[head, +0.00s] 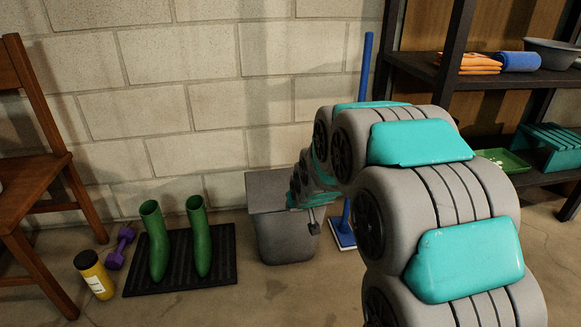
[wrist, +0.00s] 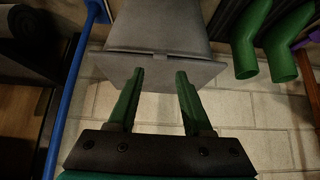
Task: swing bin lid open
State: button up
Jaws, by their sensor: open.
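The grey bin (head: 285,241) stands on the floor against the block wall in the head view. Its flat grey lid (head: 266,188) appears to lie across its top. Contact cannot be told.
Green boots (head: 178,240) stand on a black mat (head: 222,263) left of the bin. A purple dumbbell (head: 120,248) and yellow bottle (head: 94,274) are farther left, near a wooden chair (head: 35,190). A blue-handled pole (head: 366,70) stands right of the bin, beside a dark shelf (head: 480,77).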

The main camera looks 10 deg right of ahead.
aim_at(294, 210)
jog(key=b+x, duration=0.1)
jog(key=x, duration=0.7)
jog(key=shift+b, duration=0.35)
jog(key=shift+c, duration=0.2)
jog(key=shift+s+r, duration=0.1)
grip_shut()
